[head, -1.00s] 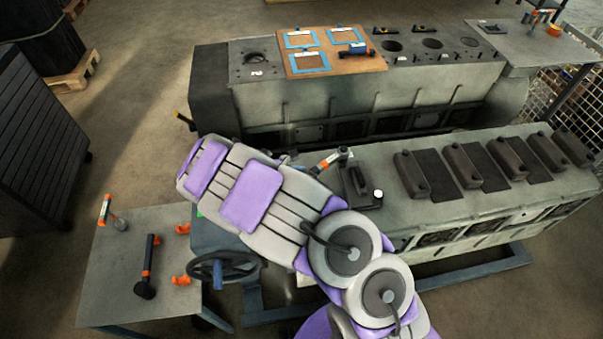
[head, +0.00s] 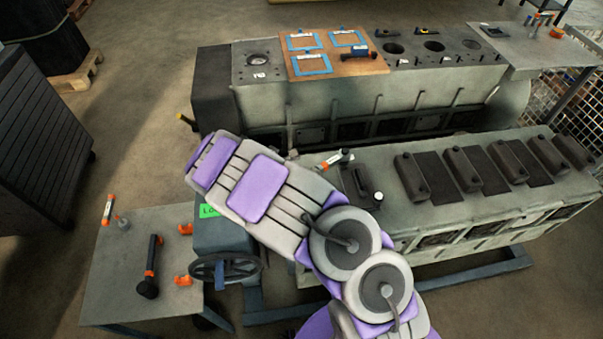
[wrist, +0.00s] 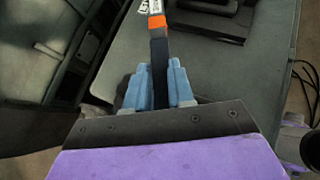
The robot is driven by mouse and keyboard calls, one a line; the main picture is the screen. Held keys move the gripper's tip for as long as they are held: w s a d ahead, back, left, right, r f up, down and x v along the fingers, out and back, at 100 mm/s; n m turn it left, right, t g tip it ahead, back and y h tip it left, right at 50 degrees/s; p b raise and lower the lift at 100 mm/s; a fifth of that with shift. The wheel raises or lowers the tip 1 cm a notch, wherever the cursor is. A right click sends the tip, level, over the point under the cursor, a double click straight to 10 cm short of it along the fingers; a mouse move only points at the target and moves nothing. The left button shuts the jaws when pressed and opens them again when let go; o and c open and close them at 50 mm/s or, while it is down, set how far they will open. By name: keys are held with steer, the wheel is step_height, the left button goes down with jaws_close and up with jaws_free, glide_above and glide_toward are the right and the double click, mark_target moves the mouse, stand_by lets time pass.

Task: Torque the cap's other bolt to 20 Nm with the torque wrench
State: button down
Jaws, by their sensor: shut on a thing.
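My gripper (wrist: 160,88) has blue fingers, shut around the black handle of a torque wrench (wrist: 157,50) with an orange band. The wrench runs away from the fingers and leaves the top of the wrist view, so its far end is hidden there. In the head view, the orange and silver part of the wrench (head: 336,160) shows beyond my arm, over the near left end of the grey engine. My arm hides the gripper there. A dark block (head: 361,183) with a small pale round top beside it sits close by; I cannot tell whether it is the cap, and no bolt is clear.
The near engine (head: 405,212) has several dark covers along its top. A second engine (head: 350,95) behind it carries a brown board. A side table (head: 110,290) at left holds a black tool (head: 150,265) and orange holders. A handwheel (head: 225,268) stands below my arm.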

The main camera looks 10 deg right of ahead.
steer(key=shift+w+a, duration=0.15)
steer(key=shift+w+a+p, duration=0.1)
steer(key=shift+w+p, duration=0.2)
steer(key=shift+p, duration=0.15)
steer(key=shift+w+m, duration=0.1)
steer(key=shift+m, duration=0.2)
steer(key=shift+w+a+g+p, duration=0.15)
steer(key=shift+w+g+p, duration=0.05)
steer(key=shift+g+p, duration=0.2)
steer(key=shift+w+a+m, duration=0.1)
steer(key=shift+w+m, duration=0.2)
stand_by(0.3)
steer(key=shift+w+a+p, duration=0.1)
steer(key=shift+w+p, duration=0.2)
steer(key=shift+w+a+m+g, duration=0.1)
steer(key=shift+w+m+g, duration=0.3)
steer(key=shift+m, duration=0.1)
stand_by(0.4)
steer(key=shift+w+h+p, duration=0.3)
